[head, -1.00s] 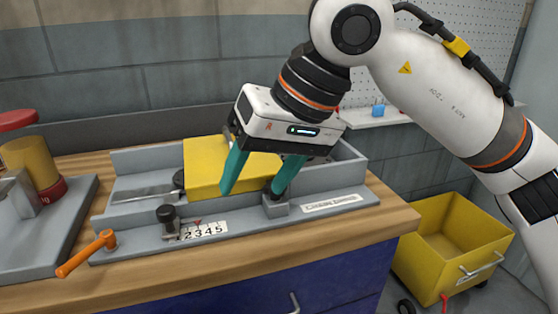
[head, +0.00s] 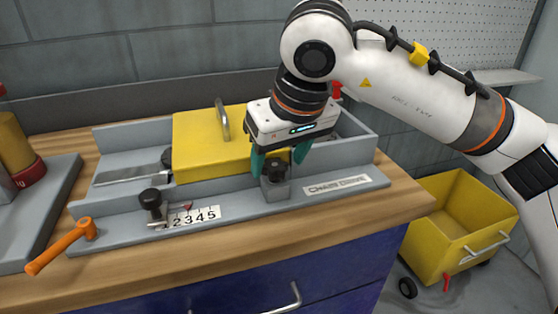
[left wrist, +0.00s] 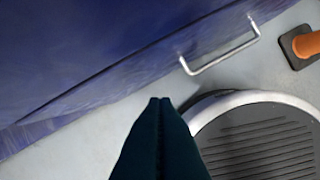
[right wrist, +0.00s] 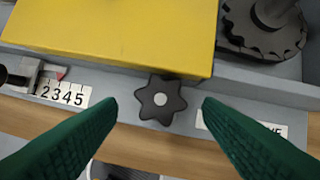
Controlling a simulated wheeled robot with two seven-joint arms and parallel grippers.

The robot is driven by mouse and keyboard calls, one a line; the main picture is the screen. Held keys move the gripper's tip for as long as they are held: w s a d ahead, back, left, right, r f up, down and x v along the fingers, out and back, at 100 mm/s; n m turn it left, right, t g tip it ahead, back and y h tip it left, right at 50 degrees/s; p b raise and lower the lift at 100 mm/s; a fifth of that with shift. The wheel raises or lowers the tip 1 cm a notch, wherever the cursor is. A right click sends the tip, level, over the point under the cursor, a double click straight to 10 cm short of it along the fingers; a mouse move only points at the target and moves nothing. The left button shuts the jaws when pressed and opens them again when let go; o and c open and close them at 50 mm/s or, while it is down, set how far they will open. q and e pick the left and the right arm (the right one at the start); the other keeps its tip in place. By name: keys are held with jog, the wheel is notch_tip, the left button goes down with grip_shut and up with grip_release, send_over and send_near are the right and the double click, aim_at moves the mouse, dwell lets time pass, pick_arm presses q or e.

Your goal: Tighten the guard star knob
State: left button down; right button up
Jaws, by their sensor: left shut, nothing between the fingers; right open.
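The guard star knob is a dark star-shaped knob with a pale centre (right wrist: 160,99), in the middle of the right wrist view. In the head view the knob (head: 276,171) sits on a grey block at the front of the machine, below the yellow guard (head: 205,145). My right gripper (head: 277,167) is open, pointing down, with its green fingers on either side of the knob. In the right wrist view the fingers are apart from the knob, with gaps on both sides. My left gripper (left wrist: 160,105) is shut and empty, low by the blue drawer front; the head view does not show it.
A yellow bin (head: 452,225) stands on the floor at right. The wooden bench edge (head: 330,222) in front is clear.

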jog(key=shift+w+a+f, duration=0.1)
jog(key=shift+w+f, duration=0.05)
jog(key=shift+f, duration=0.25)
jog(key=shift+c, duration=0.3)
jog(key=c, duration=0.9)
